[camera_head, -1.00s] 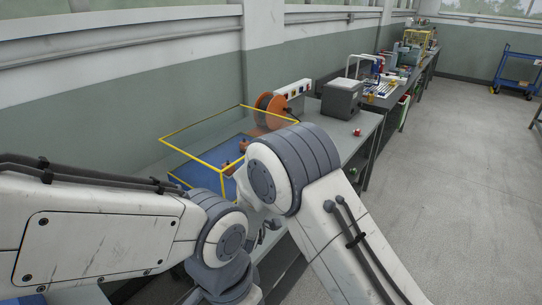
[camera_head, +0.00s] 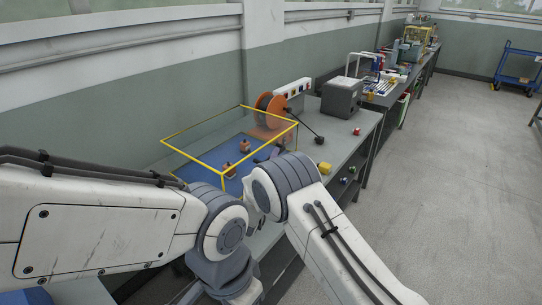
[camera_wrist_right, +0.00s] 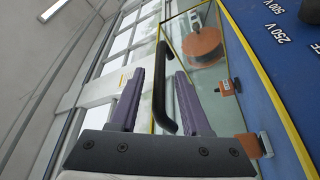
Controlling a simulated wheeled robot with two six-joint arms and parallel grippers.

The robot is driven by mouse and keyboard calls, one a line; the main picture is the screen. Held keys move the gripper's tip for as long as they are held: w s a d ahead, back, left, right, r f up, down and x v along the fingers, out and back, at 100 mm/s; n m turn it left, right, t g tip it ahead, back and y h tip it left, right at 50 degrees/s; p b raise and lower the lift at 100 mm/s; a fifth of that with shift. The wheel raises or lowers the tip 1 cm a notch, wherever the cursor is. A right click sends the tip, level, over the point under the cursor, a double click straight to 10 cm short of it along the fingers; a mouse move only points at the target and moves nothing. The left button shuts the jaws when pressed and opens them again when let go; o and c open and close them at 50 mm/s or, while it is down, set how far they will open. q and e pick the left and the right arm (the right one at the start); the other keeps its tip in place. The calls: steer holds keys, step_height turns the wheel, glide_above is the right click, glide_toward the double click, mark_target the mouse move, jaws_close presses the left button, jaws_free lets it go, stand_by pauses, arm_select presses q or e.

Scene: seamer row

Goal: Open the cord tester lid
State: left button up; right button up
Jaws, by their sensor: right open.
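The cord tester has a blue base (camera_head: 205,160) and a clear box lid with yellow edges (camera_head: 190,125), which looks closed in the head view. In the right wrist view the lid (camera_wrist_right: 215,75) is clear with a yellow edge, and a black bar handle (camera_wrist_right: 160,90) stands along it. My right gripper (camera_wrist_right: 163,75) is open, with its purple fingers on either side of the handle; I cannot tell whether they touch it. In the head view my right gripper (camera_head: 270,152) is small and partly hidden by my arm. My left gripper is out of view.
An orange reel (camera_head: 272,110) stands behind the tester. A grey machine (camera_head: 341,97) stands farther along. Orange blocks (camera_head: 244,146) show through the clear lid. The floor at right is clear.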

steer(key=shift+w+d, duration=0.1)
steer(key=shift+w, duration=0.25)
jaws_close()
stand_by(1.2)
